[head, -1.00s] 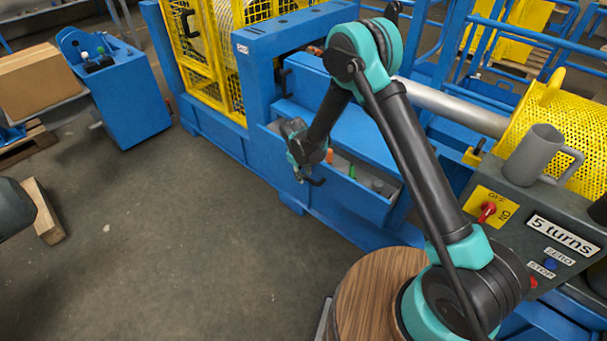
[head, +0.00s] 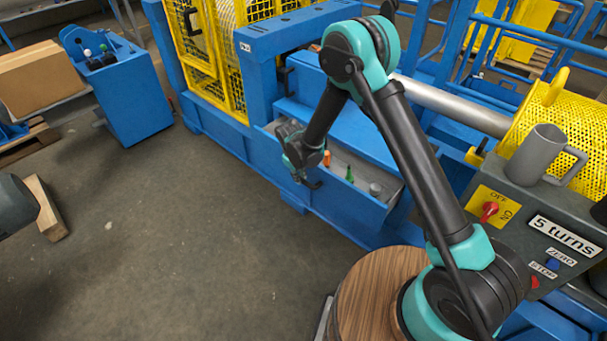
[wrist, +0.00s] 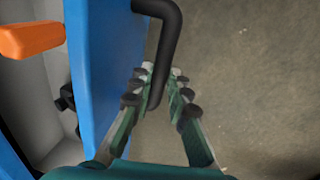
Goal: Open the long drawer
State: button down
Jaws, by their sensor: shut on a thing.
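The long drawer (head: 345,207) is a blue drawer low in the blue machine. It stands partly open, and its grey inside shows from above. Its front also shows in the wrist view (wrist: 95,70). A black bar handle (wrist: 172,35) sticks out from that front. My gripper (wrist: 163,80) has its two fingers on either side of the handle and is shut on it. In the head view my gripper (head: 301,174) is at the drawer's front, with the handle's end (head: 316,184) just to its right. My wrist hides the drawer's left part.
In the drawer lie an orange thing (head: 327,158), a green thing (head: 349,174) and a grey cylinder (head: 375,188). A control box (head: 510,215) with a grey mug (head: 535,155) stands at right. The floor (head: 180,240) before the drawer is clear.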

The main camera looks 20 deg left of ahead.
jog(key=c, duration=1.4)
grip_release()
jog(key=shift+c, duration=0.2)
notch_tip(320, 180, up, 12)
jog(key=s, duration=0.2)
jog(key=shift+a, duration=0.45)
jog(key=shift+f, duration=0.1)
